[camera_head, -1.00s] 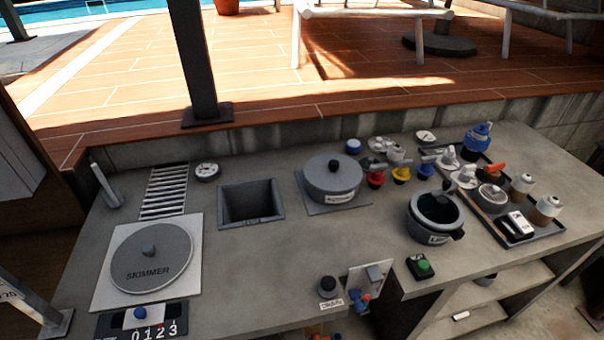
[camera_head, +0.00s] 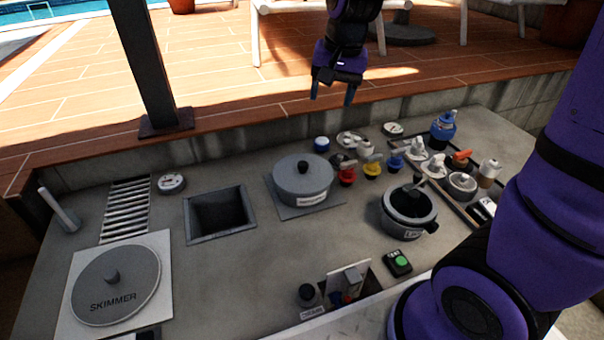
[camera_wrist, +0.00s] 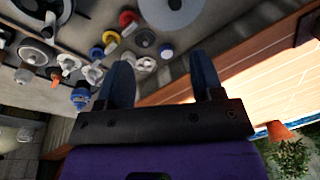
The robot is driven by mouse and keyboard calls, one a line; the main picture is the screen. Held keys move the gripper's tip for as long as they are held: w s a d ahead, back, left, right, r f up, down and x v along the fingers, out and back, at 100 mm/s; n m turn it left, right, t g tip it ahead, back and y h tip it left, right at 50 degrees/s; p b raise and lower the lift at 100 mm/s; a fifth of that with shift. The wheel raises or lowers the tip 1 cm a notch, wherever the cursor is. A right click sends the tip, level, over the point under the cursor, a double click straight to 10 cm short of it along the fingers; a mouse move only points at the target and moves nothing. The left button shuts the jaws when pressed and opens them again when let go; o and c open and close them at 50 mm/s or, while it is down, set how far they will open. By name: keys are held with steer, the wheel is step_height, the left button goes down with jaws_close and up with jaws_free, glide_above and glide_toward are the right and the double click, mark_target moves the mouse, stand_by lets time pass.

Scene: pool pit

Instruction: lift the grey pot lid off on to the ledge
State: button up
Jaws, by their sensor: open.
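A round grey lid with a black knob (camera_head: 303,168) sits on a grey pot (camera_head: 302,198) on a dark square plate, mid-counter. The pot carries a small label. The lid and pot also show at the top edge of the wrist view, where a grey round shape (camera_wrist: 170,14) is partly cut off. My gripper (camera_head: 332,92) is open and empty, pointing down above the counter's back edge, apart from the lid. Its two fingers also show in the wrist view (camera_wrist: 162,72). I cannot tell which surface is the ledge; a raised wooden deck (camera_head: 240,105) runs behind the counter.
Red, yellow and blue valves (camera_head: 371,168) stand right of the pot. An open dark pot (camera_head: 408,218) is farther right, near a tray of containers. A square opening (camera_head: 220,212) and a skimmer cover (camera_head: 115,285) lie left. A dark post (camera_head: 148,70) rises at the deck's edge.

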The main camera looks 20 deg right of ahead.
mark_target(303, 163)
steer(key=shift+w+a+f+m+g+h, duration=0.15)
steer(key=shift+w+a+f+m+g, duration=0.3)
steer(key=shift+w+f, duration=2.3)
steer(key=shift+a+f+m+g+h, duration=0.2)
steer(key=shift+a+f+m, duration=0.4)
steer(key=shift+f, duration=4.85)
steer(key=shift+w+a+f+m+g+h, duration=0.35)
steer(key=shift+w+f, duration=1.05)
steer(key=shift+f, duration=2.7)
steer(key=shift+a, duration=0.1)
steer(key=c, duration=1.1)
steer(key=shift+o, duration=0.2)
steer(key=shift+r, duration=0.45)
steer(key=r, duration=0.1)
steer(key=a+r, duration=0.1)
steer(key=shift+s+r, duration=0.2)
steer(key=shift+r, duration=0.2)
steer(key=s+a, duration=0.3)
steer(key=a, duration=0.3)
steer(key=s+a+r, duration=0.1)
steer(key=s+a, duration=0.2)
steer(key=a, duration=0.4)
steer(key=shift+s+a+r, duration=0.15)
steer(key=shift+s+a, duration=0.05)
steer(key=shift+s, duration=0.1)
